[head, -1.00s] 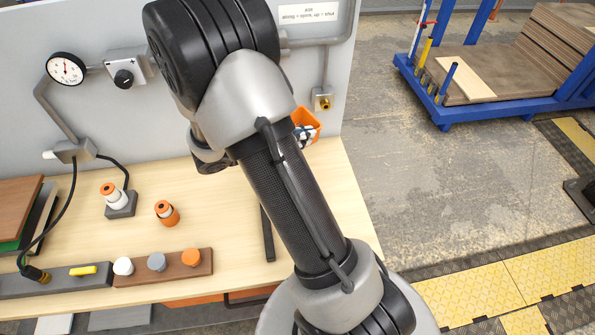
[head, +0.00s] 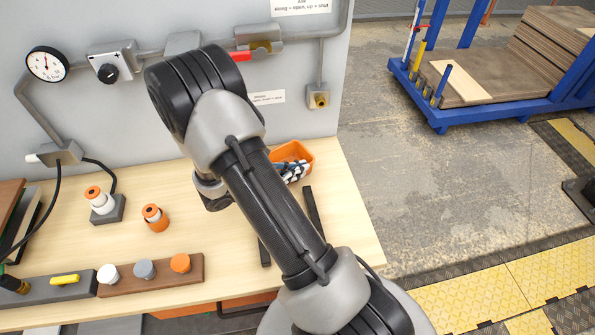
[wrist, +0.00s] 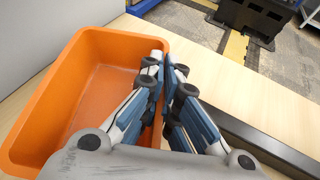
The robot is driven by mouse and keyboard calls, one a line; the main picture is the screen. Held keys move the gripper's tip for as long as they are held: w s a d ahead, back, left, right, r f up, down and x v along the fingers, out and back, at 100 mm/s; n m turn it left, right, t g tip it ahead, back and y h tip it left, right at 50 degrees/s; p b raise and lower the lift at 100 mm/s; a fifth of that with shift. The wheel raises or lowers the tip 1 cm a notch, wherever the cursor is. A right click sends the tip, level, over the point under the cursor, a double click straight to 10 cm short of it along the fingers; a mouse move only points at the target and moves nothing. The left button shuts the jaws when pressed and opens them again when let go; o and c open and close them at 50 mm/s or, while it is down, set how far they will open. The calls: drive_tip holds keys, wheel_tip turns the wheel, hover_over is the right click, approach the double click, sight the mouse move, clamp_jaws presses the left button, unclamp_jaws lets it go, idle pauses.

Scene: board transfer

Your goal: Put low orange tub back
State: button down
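The low orange tub (head: 295,151) is at the back right of the table in the head view, partly behind my arm and gripper. In the wrist view the orange tub (wrist: 55,95) fills the left side, upright, and its visible inside is empty. My gripper (wrist: 167,68) straddles the tub's right wall, one finger inside and one outside, with the pads close together on it. My gripper also shows in the head view (head: 298,168). The tub is at or close above the tabletop; I cannot tell if it touches.
Two dark strips (head: 313,212) lie on the wooden table (head: 345,215) near the tub. A grey panel (head: 200,110) stands behind. Orange-capped bottles (head: 155,217) and a brown block with several knobs (head: 150,275) are at the left. A blue cart (head: 440,110) stands beyond.

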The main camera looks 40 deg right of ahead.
drive_tip(key=c, duration=2.3)
unclamp_jaws()
drive_tip(key=shift+f, duration=0.15)
drive_tip(key=o, duration=0.5)
